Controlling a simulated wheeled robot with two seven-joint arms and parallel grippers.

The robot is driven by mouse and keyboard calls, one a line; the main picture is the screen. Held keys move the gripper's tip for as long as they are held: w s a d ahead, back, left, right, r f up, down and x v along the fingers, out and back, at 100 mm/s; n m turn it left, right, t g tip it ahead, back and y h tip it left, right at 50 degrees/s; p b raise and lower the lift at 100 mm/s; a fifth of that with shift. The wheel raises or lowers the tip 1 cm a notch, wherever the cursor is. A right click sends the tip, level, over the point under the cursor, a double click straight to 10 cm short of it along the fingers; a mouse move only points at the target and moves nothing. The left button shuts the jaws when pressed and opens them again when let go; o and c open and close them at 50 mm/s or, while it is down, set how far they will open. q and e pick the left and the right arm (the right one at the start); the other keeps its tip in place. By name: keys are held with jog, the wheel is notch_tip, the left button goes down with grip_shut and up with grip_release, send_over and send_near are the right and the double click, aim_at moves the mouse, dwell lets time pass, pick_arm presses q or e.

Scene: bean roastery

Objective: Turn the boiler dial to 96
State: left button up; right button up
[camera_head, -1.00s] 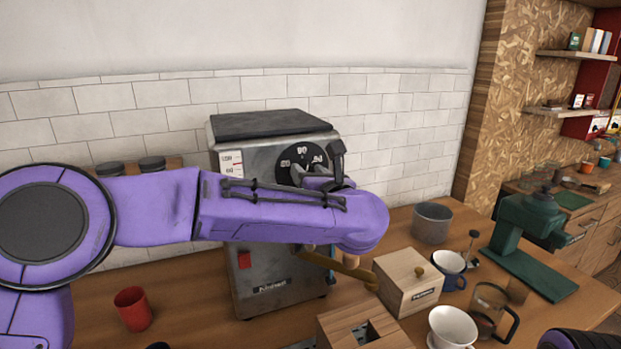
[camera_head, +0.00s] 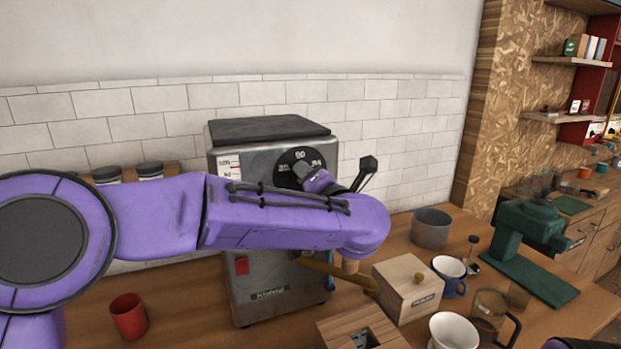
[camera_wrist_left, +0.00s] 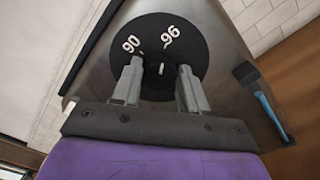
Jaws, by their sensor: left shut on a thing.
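The boiler (camera_head: 282,280) is a grey metal machine with a dark top, standing on the counter against the tiled wall. Its black round dial (camera_head: 291,160) is on the upper front, partly hidden by my arm in the head view. In the left wrist view the dial (camera_wrist_left: 185,30) shows the numbers 90 and 96, and a white mark shows on the knob between my fingers, between those two numbers. My left gripper (camera_wrist_left: 160,80) has its fingers on both sides of the dial's dark knob and is shut on it. My right gripper is not in view.
A wooden box (camera_head: 407,288), a grey pot (camera_head: 432,228), a blue mug (camera_head: 448,270), a white cup (camera_head: 453,330) and a glass jug (camera_head: 492,312) stand right of the boiler. A red cup (camera_head: 129,316) stands at left. A green grinder (camera_head: 530,230) is further right.

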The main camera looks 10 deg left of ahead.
pick_arm(q)
jog(key=shift+r+m, duration=0.1)
jog(key=shift+m, duration=0.3)
jog(key=o, duration=0.8)
jog(key=shift+o, duration=1.1)
jog(key=shift+w, duration=0.1)
jog(key=shift+w+a, duration=0.1)
jog(key=b+v, duration=0.4)
jog(key=v, duration=0.6)
jog(key=shift+s, duration=0.25)
